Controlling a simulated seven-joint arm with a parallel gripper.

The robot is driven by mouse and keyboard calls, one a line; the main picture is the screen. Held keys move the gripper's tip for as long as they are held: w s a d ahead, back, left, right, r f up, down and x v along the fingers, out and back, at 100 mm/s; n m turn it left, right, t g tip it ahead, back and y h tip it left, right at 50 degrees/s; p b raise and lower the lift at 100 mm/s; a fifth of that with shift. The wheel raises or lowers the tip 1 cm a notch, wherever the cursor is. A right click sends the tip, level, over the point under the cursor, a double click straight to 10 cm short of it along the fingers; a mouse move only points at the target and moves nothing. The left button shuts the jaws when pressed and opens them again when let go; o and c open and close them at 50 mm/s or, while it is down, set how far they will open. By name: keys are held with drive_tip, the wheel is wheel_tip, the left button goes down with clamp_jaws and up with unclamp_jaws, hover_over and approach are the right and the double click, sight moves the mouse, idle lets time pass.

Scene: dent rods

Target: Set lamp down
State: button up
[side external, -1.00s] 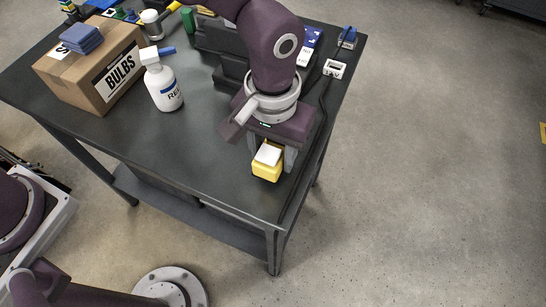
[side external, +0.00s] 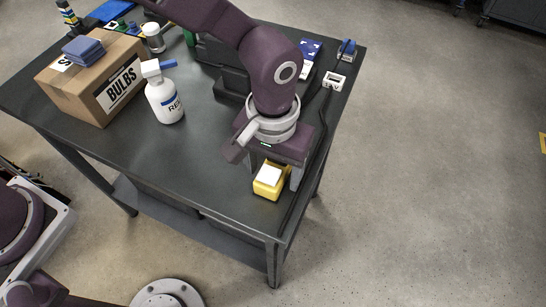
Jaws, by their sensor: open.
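The lamp (side external: 269,180) is a small yellow block with a white face on top. It sits on the dark table (side external: 190,175) near the front right edge. My gripper (side external: 275,180) is open, with its jaws low around or just behind the lamp. One finger shows to the right of the lamp with a gap between them. The other finger is partly hidden on the left, so contact on that side cannot be told.
A cardboard box (side external: 92,84) marked BULBS, with blue cloths (side external: 83,49) on top, stands at the left. A white spray bottle (side external: 164,98) is beside it. A black cable (side external: 322,130) runs along the right edge past a white socket (side external: 334,81). The table's front left is clear.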

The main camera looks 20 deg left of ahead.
wheel_tip(320, 180, up, 11)
drive_tip(key=a+r+h, duration=0.1)
drive_tip(key=a+r, duration=0.6)
drive_tip(key=a, duration=0.1)
drive_tip(key=s+a+r+t, duration=0.35)
drive_tip(key=a+r, duration=0.25)
drive_tip(key=a, duration=0.5)
drive_tip(key=s+a+f+t+y, duration=0.1)
drive_tip(key=s+a+f+t, duration=0.1)
drive_tip(key=s+a, duration=0.7)
drive_tip(key=shift+s+a+f, duration=0.2)
drive_tip(key=shift+s+f, duration=0.05)
drive_tip(key=shift+s, duration=0.75)
